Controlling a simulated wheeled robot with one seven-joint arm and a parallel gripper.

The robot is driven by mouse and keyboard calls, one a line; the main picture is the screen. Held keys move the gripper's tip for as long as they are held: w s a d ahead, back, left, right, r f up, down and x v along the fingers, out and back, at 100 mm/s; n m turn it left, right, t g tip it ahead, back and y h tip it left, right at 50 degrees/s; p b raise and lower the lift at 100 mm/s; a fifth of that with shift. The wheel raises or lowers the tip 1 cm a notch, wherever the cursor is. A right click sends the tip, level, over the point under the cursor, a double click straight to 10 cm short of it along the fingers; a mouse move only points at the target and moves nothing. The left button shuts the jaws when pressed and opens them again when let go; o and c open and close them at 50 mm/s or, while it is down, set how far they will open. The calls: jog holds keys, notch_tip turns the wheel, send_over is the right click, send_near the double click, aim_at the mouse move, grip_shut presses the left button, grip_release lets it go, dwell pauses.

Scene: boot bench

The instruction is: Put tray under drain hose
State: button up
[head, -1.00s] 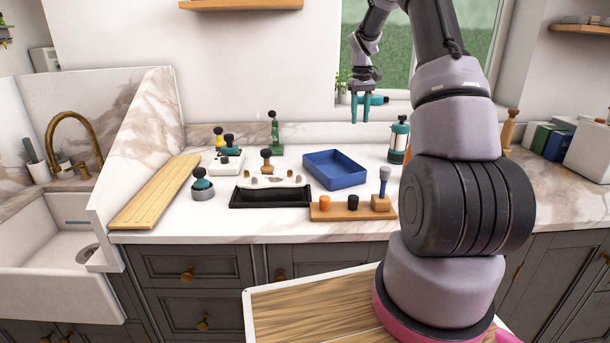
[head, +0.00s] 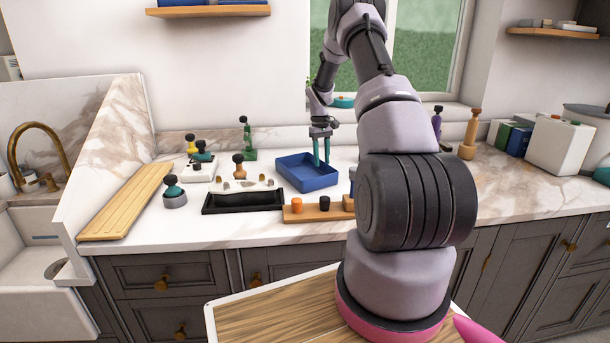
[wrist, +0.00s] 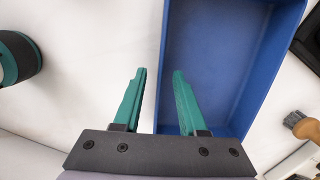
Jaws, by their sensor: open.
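A blue open tray (head: 312,185) stands on the white counter, and the wrist view shows its inside and one long wall (wrist: 168,55). A shallow black tray (head: 243,208) lies to its left at the counter front. My gripper (head: 321,163) is open at the right part of the blue tray. In the wrist view my gripper (wrist: 160,72) has one green finger over the tray's inside and the other outside its wall, with the rim between them. I cannot tell how far down the fingers reach. I cannot make out a drain hose.
A wooden block with knobs (head: 320,211) stands close in front of the blue tray. Several stamp-like tools (head: 249,140) stand behind and left. A wooden board (head: 125,203) lies by the sink (head: 30,240). A green-topped container (wrist: 18,55) stands near the gripper. My arm hides part of the counter.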

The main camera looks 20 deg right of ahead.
jog(key=shift+s+f, duration=0.1)
jog(key=shift+f, duration=0.8)
grip_shut()
dwell(0.7)
